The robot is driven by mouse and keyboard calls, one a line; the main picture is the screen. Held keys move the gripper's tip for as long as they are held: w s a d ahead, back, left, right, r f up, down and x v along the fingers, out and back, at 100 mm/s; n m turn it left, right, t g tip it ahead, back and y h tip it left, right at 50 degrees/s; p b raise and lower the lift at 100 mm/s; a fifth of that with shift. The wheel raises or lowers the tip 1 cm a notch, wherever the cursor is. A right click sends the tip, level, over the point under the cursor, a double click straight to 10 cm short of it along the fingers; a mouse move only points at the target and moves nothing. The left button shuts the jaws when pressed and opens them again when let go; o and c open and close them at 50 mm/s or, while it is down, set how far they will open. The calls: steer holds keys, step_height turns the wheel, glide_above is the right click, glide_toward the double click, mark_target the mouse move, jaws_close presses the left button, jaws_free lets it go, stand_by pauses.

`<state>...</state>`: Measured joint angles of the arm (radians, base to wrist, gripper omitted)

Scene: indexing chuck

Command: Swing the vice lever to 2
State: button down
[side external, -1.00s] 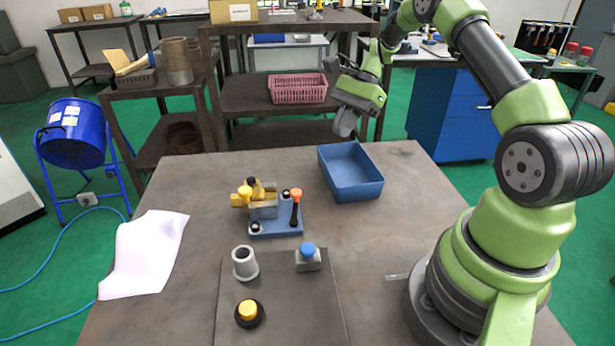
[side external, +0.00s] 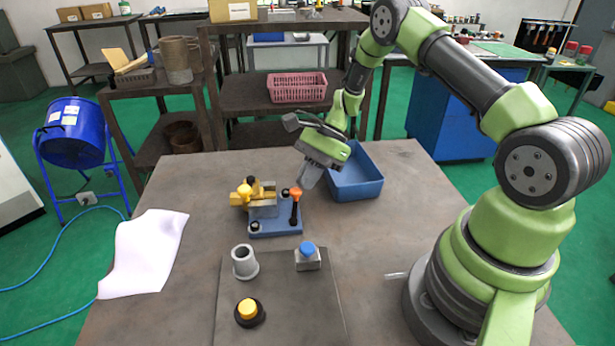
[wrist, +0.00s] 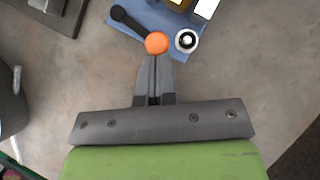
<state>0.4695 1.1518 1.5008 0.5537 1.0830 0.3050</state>
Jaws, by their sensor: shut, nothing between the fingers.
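The vice (side external: 262,208) stands on a blue base plate (side external: 275,229) in the middle of the table, with yellow parts at its left. Its lever (side external: 295,207) is black with an orange knob on top, at the plate's right side. In the wrist view the orange knob (wrist: 157,43) lies just beyond my fingertips, and the black arm (wrist: 128,18) runs up and left from it. My gripper (side external: 308,178) is shut and empty, above and slightly right of the knob; it also shows in the wrist view (wrist: 155,62). Any number marks are too small to read.
A blue bin (side external: 356,178) stands right behind my gripper. In front of the vice, a dark mat (side external: 285,300) carries a grey cup (side external: 244,262), a blue-topped block (side external: 308,257) and a yellow button (side external: 248,312). A white sheet (side external: 145,250) lies at the left.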

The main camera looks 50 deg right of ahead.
steer(key=shift+w+a, duration=0.1)
steer(key=shift+w+a+f, duration=0.1)
steer(key=shift+w+a, duration=0.35)
steer(key=shift+a, duration=0.15)
steer(key=shift+s, duration=0.2)
